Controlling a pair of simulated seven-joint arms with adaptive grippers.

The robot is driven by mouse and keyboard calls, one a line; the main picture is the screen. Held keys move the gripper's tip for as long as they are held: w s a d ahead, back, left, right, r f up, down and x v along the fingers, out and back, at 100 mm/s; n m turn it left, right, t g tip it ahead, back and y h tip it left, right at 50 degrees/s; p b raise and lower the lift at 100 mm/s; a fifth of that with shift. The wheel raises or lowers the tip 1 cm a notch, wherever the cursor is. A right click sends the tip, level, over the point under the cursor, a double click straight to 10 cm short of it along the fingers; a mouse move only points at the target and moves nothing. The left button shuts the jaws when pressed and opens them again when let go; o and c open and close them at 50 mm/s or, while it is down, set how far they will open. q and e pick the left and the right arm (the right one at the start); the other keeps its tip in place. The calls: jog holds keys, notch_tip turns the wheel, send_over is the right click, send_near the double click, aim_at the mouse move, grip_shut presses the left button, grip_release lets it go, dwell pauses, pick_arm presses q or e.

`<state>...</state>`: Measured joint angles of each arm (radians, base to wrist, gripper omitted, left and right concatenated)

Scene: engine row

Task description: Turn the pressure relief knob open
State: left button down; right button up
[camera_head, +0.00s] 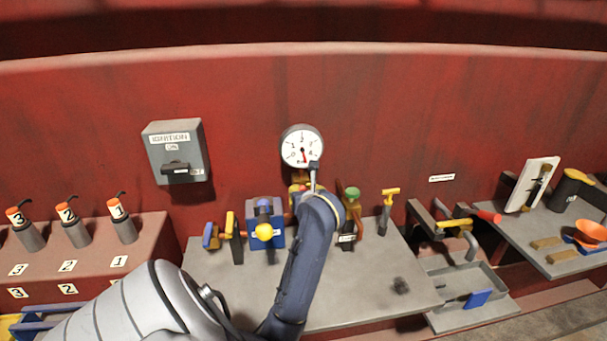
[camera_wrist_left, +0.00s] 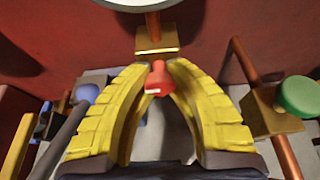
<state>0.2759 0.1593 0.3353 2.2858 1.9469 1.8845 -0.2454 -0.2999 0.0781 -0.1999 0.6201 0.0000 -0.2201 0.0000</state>
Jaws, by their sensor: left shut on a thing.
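A red knob (camera_wrist_left: 158,78) sits below a brass block (camera_wrist_left: 157,43) on a pipe in the left wrist view. My left gripper (camera_wrist_left: 158,66) is shut on this knob, with one yellow finger on each side and the tips close to the brass block. In the head view my left gripper (camera_head: 300,186) is just below the round white pressure gauge (camera_head: 302,147), and my arm hides most of the knob there. The gauge has a red needle pointing down. My right gripper is not in view.
A green knob (camera_wrist_left: 300,96) on a brass fitting stands right of the gripper, and a blue knob (camera_wrist_left: 87,93) left of it. A blue box (camera_head: 277,211) with a yellow ball, yellow-handled levers and an ignition box (camera_head: 176,152) are nearby. The grey bench (camera_head: 350,290) is mostly clear in front.

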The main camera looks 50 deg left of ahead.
pick_arm(q)
jog(key=shift+f, duration=0.15)
dwell(0.3)
jog(key=c, duration=1.1)
grip_release()
jog(key=shift+o, duration=0.2)
jog(key=shift+d, duration=0.1)
jog(key=v, duration=0.7)
jog(key=shift+s+r, duration=0.2)
jog(key=shift+r, duration=0.05)
